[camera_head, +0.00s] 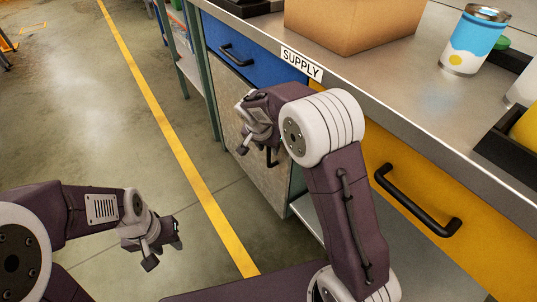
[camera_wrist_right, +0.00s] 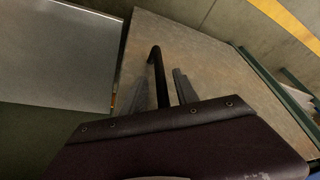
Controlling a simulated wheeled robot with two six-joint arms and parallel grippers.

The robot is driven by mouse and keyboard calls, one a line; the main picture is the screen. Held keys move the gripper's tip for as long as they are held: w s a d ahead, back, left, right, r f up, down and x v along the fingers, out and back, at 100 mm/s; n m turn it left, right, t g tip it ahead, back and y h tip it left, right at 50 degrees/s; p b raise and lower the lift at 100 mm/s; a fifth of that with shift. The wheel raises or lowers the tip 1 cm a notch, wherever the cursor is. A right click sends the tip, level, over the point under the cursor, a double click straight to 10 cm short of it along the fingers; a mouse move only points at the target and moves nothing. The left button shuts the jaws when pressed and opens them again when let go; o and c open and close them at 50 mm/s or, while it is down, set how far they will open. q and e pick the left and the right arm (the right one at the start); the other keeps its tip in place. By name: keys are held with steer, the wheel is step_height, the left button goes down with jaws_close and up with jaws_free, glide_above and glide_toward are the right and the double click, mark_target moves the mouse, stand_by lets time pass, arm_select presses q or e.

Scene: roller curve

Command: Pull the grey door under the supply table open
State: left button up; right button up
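The grey door (camera_head: 262,182) is under the blue drawer of the supply table and looks shut. It fills the middle of the right wrist view (camera_wrist_right: 205,65). Its black bar handle (camera_head: 271,158) is partly hidden by my right gripper in the head view. My right gripper (camera_head: 256,137) is at the door's front. In the right wrist view its two grey fingers are apart, with the handle (camera_wrist_right: 157,68) between them; I cannot tell whether either touches it. My left gripper (camera_head: 164,245) is open and empty, low over the floor, away from the door.
The supply table (camera_head: 400,85) carries a cardboard box (camera_head: 350,22), a blue-and-white can (camera_head: 472,42) and black trays. A blue drawer (camera_head: 240,48) sits above the door, a yellow drawer (camera_head: 440,190) to the right. A green-framed rack (camera_head: 190,62) stands left. Floor left of the door is clear.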

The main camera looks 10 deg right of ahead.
steer(key=shift+b+x, duration=0.3)
steer(key=shift+x, duration=0.9)
jaws_close()
stand_by(0.5)
